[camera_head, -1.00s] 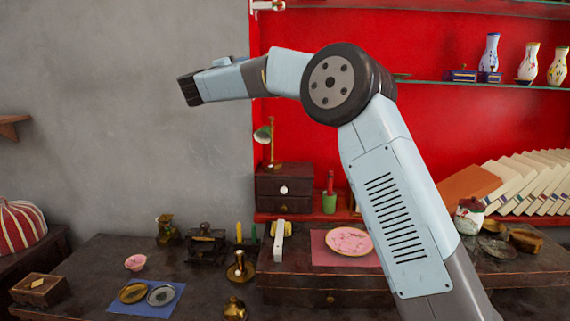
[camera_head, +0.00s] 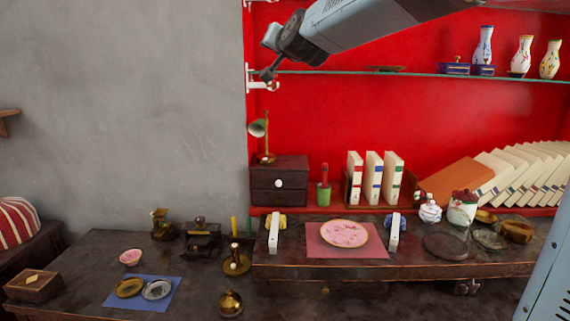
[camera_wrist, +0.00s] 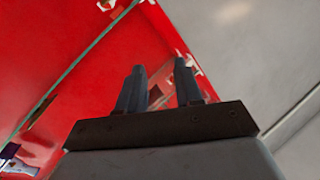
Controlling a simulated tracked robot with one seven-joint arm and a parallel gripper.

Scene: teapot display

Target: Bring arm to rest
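My arm reaches in from the top right of the head view, high in front of the red shelf wall. My gripper (camera_head: 268,73) is at its left end, near the left end of the glass shelf and well above the counter. In the wrist view, the two dark fingers of my gripper (camera_wrist: 160,66) stand apart with nothing held between them. Behind them are the red wall and a white shelf bracket. Another part of my arm shows at the lower right edge of the head view.
The glass shelf (camera_head: 430,77) holds several vases at right. On the counter below are a pink plate (camera_head: 344,233) on a pink mat (camera_head: 375,252), white pots (camera_head: 430,211), books (camera_head: 374,178) and a small drawer box (camera_head: 280,182). The grey wall (camera_head: 120,110) at left is clear.

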